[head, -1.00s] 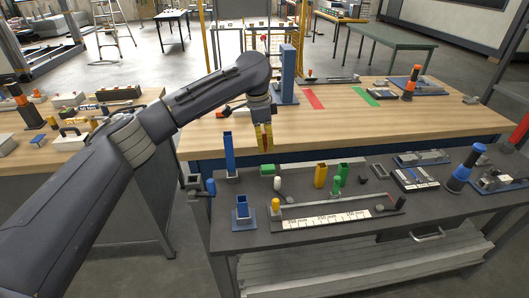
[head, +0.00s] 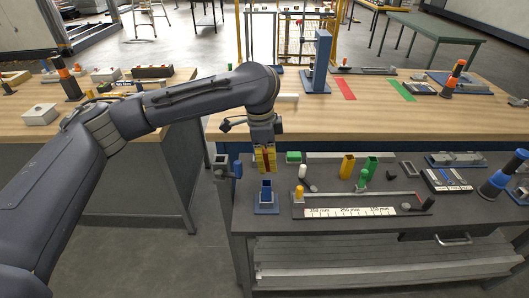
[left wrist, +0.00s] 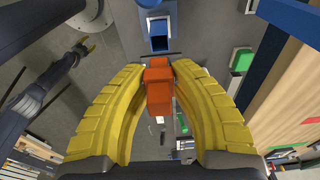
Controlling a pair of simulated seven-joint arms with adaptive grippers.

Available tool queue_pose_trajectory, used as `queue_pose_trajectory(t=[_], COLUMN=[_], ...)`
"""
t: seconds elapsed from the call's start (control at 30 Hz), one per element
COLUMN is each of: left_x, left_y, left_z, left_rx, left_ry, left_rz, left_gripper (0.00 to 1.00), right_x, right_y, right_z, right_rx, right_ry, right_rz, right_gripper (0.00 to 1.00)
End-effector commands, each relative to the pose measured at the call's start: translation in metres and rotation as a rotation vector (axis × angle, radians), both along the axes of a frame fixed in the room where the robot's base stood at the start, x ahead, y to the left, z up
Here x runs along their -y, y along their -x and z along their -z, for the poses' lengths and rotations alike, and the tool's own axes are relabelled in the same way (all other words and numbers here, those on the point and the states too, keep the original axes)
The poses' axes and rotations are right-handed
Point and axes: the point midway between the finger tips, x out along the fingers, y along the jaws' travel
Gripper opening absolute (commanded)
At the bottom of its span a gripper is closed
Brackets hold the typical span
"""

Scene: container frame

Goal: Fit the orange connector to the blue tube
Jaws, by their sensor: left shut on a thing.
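My left gripper (head: 265,172) has yellow fingers pointing down. In the left wrist view the fingers (left wrist: 158,100) are shut on the orange connector (left wrist: 159,88). In the head view a blue square holder (head: 266,196) stands just below the fingers. My right arm seems to show small, with a yellow tip (left wrist: 88,46).
A scale tray (head: 350,211) lies right of the holder, with a yellow-capped post (head: 299,192) at its left end. Yellow (head: 347,166) and green (head: 370,167) tubes stand behind it. A grey clamp (head: 221,160) is left. The wooden bench (head: 300,122) rises behind the shelf.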

Motion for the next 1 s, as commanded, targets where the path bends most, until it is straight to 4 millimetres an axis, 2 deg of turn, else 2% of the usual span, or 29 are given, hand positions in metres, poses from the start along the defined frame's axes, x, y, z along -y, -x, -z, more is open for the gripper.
queue_pose_trajectory(t=[0.53,1.0], left_x=[0.0,0.0], left_y=[-0.001,-0.001], left_z=[0.037,0.052], left_rx=[-0.004,-0.001], left_ry=[0.001,0.001], left_rz=[-0.011,-0.01], left_gripper=[0.04,0.04], right_x=[0.0,0.001], right_y=[0.002,0.002], right_z=[0.0,0.0], right_rx=[-0.002,-0.003], right_ry=[0.0,0.001], right_rz=[0.0,-0.001], right_gripper=[0.44,0.44])
